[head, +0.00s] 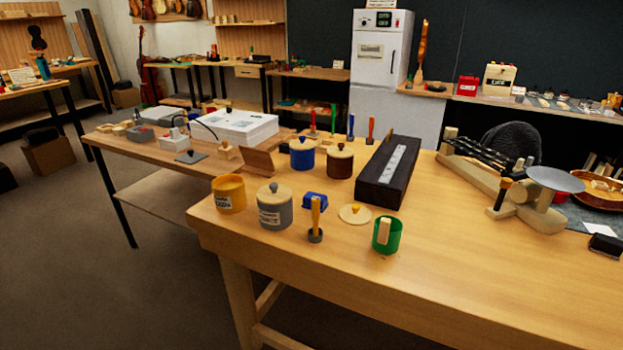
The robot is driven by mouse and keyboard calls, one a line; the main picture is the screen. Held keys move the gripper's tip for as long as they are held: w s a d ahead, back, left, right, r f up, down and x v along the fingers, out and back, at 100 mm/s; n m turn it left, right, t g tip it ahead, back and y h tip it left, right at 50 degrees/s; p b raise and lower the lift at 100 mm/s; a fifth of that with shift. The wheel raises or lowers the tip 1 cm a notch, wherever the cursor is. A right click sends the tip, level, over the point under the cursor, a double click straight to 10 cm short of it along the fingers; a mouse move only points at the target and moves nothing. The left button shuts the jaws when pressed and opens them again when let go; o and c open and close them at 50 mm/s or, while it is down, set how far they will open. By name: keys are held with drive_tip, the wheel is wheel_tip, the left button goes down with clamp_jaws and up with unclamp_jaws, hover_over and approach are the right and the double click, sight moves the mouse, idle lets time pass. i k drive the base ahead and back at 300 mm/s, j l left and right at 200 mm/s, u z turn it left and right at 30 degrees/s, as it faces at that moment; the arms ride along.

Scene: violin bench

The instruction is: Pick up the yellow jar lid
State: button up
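The yellow jar lid (348,217) is a pale round wooden disc with a yellow knob on top. It lies flat on the workbench top (465,270), knob up, apart from any jar. The yellow jar (230,197) stands open near the bench's left end, with a label on its front. My gripper is not in view.
An open green jar (387,237) stands just right of the lid, close to it. A long dark box (378,185) lies behind. Blue (301,156) and brown (340,166) lidded jars stand farther back. The bench's right front is clear; a scale-like device (535,195) stands at right.

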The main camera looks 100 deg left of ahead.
sight(356, 215)
drive_tip(key=u, duration=2.95)
